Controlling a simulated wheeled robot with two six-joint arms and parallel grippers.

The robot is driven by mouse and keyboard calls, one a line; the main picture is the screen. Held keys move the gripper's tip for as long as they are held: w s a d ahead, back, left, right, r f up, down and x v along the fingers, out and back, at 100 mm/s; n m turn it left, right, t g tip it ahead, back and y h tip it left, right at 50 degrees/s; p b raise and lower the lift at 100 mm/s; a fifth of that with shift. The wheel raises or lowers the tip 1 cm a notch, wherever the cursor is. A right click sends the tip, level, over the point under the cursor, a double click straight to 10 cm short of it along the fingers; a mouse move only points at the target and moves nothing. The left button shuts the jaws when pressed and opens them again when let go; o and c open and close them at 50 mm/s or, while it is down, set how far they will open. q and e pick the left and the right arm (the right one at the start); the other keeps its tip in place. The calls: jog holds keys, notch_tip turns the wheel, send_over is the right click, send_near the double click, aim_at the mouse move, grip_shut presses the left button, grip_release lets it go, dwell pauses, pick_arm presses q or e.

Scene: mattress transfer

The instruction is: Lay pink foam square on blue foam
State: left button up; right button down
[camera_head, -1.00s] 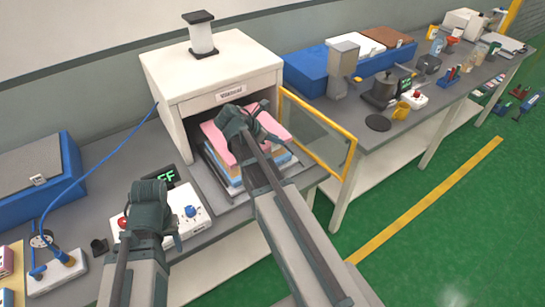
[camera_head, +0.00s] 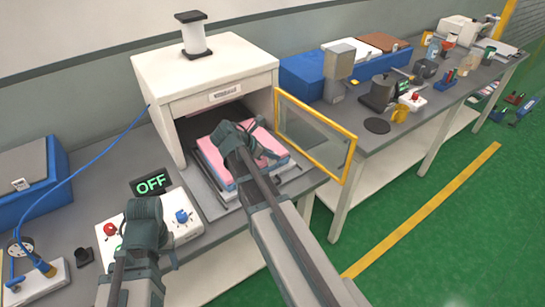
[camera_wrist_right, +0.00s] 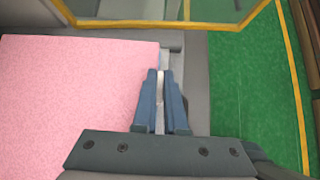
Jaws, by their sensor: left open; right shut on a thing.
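The pink foam square (camera_head: 268,147) lies flat over the blue foam (camera_head: 214,160), on a grey tray at the mouth of a cream cabinet. In the right wrist view the pink foam (camera_wrist_right: 75,95) fills the left side. My right gripper (camera_wrist_right: 161,95) is shut at the pink foam's edge; the exact pinch point is partly hidden by the fingers. In the head view my right gripper (camera_head: 262,155) is over the foam, and its arm hides part of the stack. My left gripper (camera_head: 145,240) is open and empty over the control box, its fingertips hard to make out.
The cream cabinet (camera_head: 208,75) stands behind the stack. Its open yellow-framed glass door (camera_head: 315,135) is close on the right. The control box (camera_head: 185,219) and a display reading OFF (camera_head: 151,184) are at the left. Green floor (camera_head: 420,255) is clear in front.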

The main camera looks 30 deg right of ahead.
jog(key=shift+f, duration=0.2)
jog(key=c, duration=1)
grip_release()
jog(key=shift+r, duration=0.1)
jog(key=shift+r, duration=0.1)
